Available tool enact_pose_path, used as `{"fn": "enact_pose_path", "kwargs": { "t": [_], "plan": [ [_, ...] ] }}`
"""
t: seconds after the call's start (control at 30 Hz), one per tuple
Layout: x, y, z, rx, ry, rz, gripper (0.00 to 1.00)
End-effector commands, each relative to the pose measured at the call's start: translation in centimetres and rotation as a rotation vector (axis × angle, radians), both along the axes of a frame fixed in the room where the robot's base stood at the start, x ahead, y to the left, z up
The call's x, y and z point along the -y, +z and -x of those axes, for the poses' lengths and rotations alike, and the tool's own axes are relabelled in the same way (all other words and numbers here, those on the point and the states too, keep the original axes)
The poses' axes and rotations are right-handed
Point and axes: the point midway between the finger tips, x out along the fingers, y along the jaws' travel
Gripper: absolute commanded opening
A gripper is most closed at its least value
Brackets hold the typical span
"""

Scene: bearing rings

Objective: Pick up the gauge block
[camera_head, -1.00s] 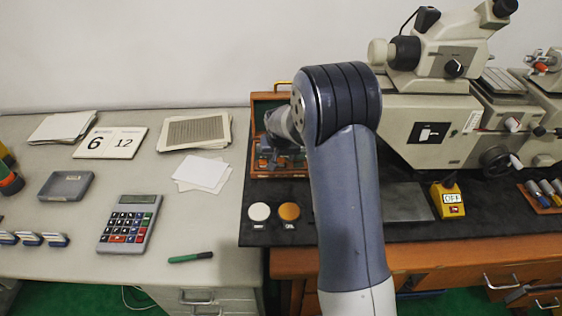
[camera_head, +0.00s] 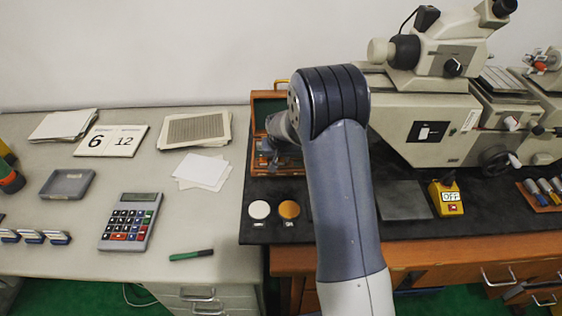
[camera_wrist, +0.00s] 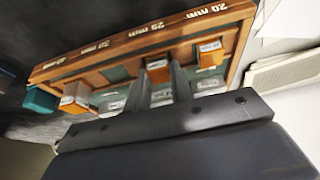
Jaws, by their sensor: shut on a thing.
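The gauge block (camera_wrist: 158,74) shows in the wrist view between the two fingers of my gripper (camera_wrist: 158,68), which is shut on it. It has a pale label and lies at the slotted wooden case (camera_wrist: 140,50); I cannot tell whether it is clear of its slot. In the head view the open case (camera_head: 276,98) stands at the back of the dark mat. My gripper (camera_head: 268,150) is at the case there, and my arm hides much of it.
In the wrist view other blocks sit in the case, one to the left (camera_wrist: 75,96) and one to the right (camera_wrist: 210,54). In the head view a large microscope (camera_head: 430,125) stands right of my arm. White (camera_head: 259,210) and orange (camera_head: 289,210) discs lie in front of the case.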

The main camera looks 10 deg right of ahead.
Motion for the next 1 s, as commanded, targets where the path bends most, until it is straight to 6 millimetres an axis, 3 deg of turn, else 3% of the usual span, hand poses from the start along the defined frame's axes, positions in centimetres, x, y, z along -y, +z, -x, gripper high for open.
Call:
{"fn": "enact_pose_path", "kwargs": {
  "t": [0.13, 0.47, 0.83, 1.0],
  "plan": [
    [0.0, 0.0, 0.0, 0.000, 0.000, 0.000, 0.00],
    [0.0, 0.7, -0.1, 0.003, -0.001, 0.000, 0.00],
    [0.0, 7.5, -0.1, 0.006, 0.000, 0.000, 0.00],
    [0.0, 9.6, -0.1, 0.003, 0.000, 0.001, 0.00]
  ]
}}
